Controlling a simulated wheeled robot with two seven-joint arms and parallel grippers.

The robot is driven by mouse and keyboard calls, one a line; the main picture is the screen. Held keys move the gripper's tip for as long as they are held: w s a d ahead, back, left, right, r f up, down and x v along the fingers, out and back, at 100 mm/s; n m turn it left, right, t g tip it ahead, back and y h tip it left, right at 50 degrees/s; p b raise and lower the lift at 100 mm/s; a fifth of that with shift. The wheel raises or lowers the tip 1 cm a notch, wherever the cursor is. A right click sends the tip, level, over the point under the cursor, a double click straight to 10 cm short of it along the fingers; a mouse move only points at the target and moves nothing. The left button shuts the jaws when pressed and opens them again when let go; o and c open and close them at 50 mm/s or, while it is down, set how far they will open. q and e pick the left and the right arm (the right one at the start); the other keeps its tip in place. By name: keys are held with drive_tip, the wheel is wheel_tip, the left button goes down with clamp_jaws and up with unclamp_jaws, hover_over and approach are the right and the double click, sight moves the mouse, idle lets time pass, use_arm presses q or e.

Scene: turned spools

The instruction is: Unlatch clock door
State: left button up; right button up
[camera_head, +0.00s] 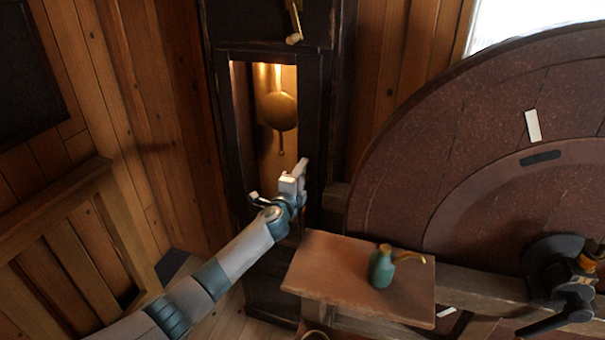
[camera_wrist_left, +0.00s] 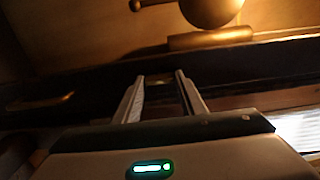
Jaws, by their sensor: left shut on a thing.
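The clock door (camera_head: 309,100) is the dark wooden frame of the tall clock case, and it looks closed. A brass pendulum (camera_head: 278,111) hangs in its lit opening, and its bob also shows at the top of the left wrist view (camera_wrist_left: 212,10). My left gripper (camera_head: 303,165) is at the door's right side, below the bob. In the left wrist view its two fingers are shut on a small brass piece (camera_wrist_left: 158,80) on the dark frame, which looks like the latch. In the head view the gripper hides this piece. My right gripper is not in view.
A small wooden bench (camera_head: 330,270) with a green oil can (camera_head: 381,268) stands right of my left forearm. A large dark red wheel (camera_head: 460,150) fills the right side. A wooden railing (camera_head: 60,220) stands at left. A brass handle (camera_head: 294,38) is above the door.

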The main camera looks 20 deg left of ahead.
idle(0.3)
use_arm(q)
drive_tip(key=o, duration=1.1)
drive_tip(key=shift+c, duration=0.2)
drive_tip(key=shift+s, duration=0.15)
drive_tip(key=s+b, duration=0.3)
drive_tip(key=s, duration=1.4)
drive_tip(key=shift+a+b, duration=0.25)
drive_tip(key=shift+b, duration=0.05)
drive_tip(key=shift+f, duration=0.15)
